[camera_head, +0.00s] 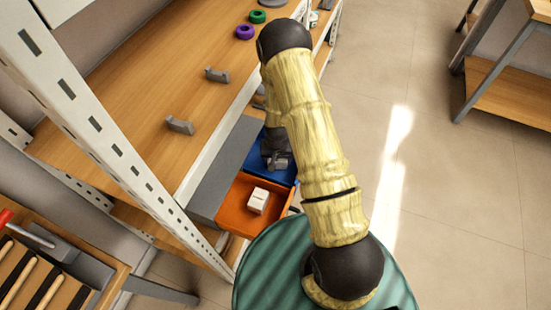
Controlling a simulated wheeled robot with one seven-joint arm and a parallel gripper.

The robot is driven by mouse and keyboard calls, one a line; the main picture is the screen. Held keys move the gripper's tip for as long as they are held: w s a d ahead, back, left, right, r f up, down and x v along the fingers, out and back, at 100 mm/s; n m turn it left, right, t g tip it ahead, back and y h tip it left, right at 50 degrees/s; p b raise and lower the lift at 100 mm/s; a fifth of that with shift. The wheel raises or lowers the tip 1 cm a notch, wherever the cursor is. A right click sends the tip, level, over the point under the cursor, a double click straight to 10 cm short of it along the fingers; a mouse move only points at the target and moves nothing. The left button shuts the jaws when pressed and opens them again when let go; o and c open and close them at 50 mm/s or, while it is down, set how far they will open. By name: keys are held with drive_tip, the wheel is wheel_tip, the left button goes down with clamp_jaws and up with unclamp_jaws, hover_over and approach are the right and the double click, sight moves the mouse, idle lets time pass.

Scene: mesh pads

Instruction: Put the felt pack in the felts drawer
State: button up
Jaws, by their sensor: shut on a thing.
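My gripper (277,161) points down over the blue drawer (253,163), partly behind my arm. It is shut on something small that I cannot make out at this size. The blue drawer is pulled out from a grey drawer cabinet (222,176). An orange drawer (234,206) stands open beside it, nearer the bottom of the picture, with a white block-like pack (258,201) inside. I cannot tell which drawer is the felts drawer or whether the white pack is the felt pack. My arm hides the right part of the blue drawer.
A wooden shelf (150,95) with white perforated posts holds two grey brackets (180,125), a purple ring (245,32) and a green ring (257,16). A tool rack stands at lower left. A bench (510,92) stands upper right; the floor between is clear.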

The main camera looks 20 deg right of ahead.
sight(277, 160)
drive_tip(key=o, duration=1)
drive_tip(key=shift+s, duration=0.1)
drive_tip(key=shift+a+r, duration=0.1)
drive_tip(key=shift+r, duration=0.35)
wheel_tip(277, 160, up, 11)
drive_tip(key=s+p, duration=0.1)
drive_tip(key=shift+a, duration=0.15)
drive_tip(key=shift+s+r, duration=0.1)
